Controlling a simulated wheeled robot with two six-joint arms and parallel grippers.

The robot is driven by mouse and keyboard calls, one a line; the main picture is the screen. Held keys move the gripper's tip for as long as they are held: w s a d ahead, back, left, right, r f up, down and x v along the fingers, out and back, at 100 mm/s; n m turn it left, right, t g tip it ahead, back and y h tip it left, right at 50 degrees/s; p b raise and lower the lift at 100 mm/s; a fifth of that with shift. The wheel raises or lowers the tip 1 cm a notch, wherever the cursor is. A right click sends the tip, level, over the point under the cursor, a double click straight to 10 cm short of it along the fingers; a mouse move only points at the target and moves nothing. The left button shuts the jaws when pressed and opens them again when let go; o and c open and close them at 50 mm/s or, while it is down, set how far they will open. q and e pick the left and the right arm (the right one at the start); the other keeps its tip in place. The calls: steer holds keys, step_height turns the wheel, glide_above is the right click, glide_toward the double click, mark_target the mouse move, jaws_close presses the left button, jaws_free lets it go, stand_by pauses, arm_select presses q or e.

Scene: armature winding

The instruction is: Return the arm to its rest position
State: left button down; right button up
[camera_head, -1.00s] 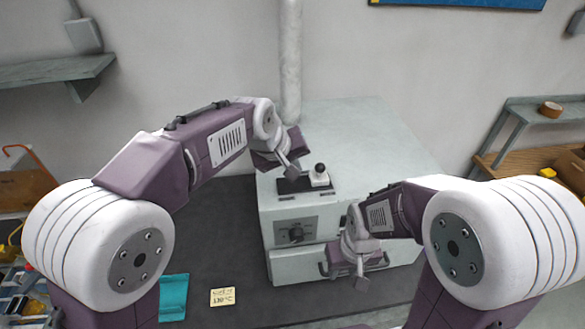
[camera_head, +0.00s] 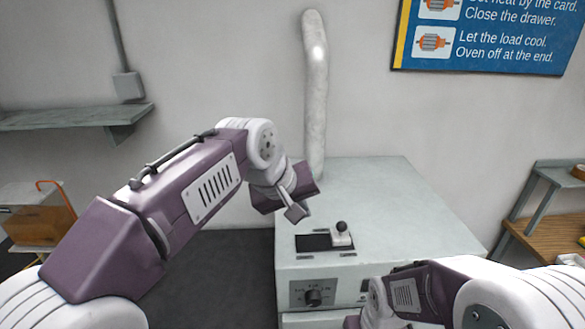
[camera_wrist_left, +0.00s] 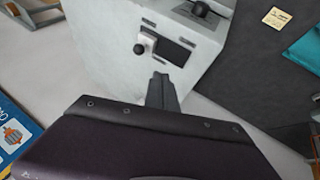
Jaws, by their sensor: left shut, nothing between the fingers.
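My left gripper (camera_head: 296,212) is shut and empty. It hangs in the air above the front left part of the grey oven (camera_head: 390,215), to the left of a white slider with a black knob (camera_head: 342,229). The slider sits at the right end of its dark slot (camera_head: 312,242). In the left wrist view, the closed fingers (camera_wrist_left: 162,88) point toward the oven top and appear apart from it; the slider (camera_wrist_left: 145,42) shows beyond them. My right arm enters at the lower right of the head view, and its fingers are below the frame.
A dial (camera_head: 313,297) is on the oven front. A pale pipe (camera_head: 316,95) rises behind the oven. A shelf (camera_head: 75,116) is on the left wall, and a blue instruction board (camera_head: 490,35) hangs at the upper right. A yellow note (camera_wrist_left: 277,18) and teal item (camera_wrist_left: 305,50) lie on the dark surface.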

arm_select(q)
steer(key=s+a+f+n+g+y+b, duration=0.15)
steer(key=a+f+b, duration=0.35)
steer(key=a+f, duration=0.5)
steer(key=s+a+f+n+g+y+b, duration=0.15)
steer(key=a+f+b, duration=0.35)
steer(key=f, duration=0.8)
steer(key=s+a+f+m, duration=0.2)
steer(key=s+a+f, duration=0.2)
steer(key=s+f, duration=0.2)
steer(key=s+a+f+m+g+y+b, duration=0.1)
steer(key=s+a+f, duration=0.3)
steer(key=f, duration=0.7)
steer(key=s+m, duration=0.1)
steer(key=s, duration=0.1)
steer(key=shift+s+f, duration=0.15)
steer(key=shift+s, duration=0.25)
